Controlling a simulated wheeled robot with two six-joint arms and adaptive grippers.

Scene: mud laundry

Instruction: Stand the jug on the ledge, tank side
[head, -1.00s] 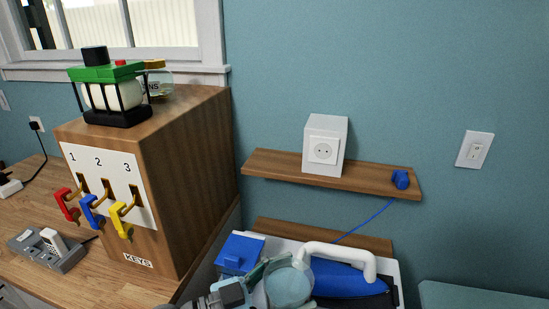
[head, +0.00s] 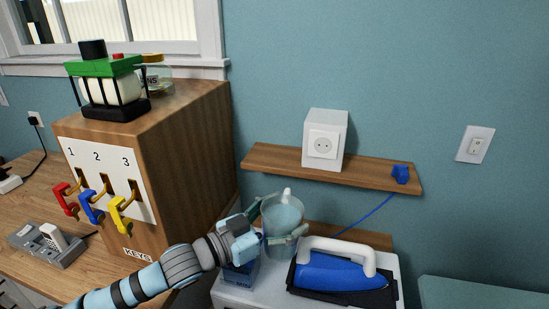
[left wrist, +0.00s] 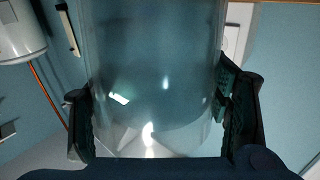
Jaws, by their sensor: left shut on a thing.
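My left gripper (head: 279,226) is shut on a clear jug (head: 284,213), with a finger on each side of it. The jug is upright or nearly so, above the back left of the white ironing station. In the left wrist view the jug (left wrist: 150,75) fills the middle between the dark fingers. A wooden ledge (head: 270,158) on the wall is above and behind the jug. The blue tank (head: 240,277) at the station's left is partly hidden by my gripper. My right gripper is not in view.
A white socket box (head: 325,140) stands mid-ledge and a blue plug (head: 400,174) sits at its right end. A blue iron (head: 340,271) rests right of the jug. A lower wooden board (head: 360,237) runs behind it. The wooden key box (head: 185,160) is left.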

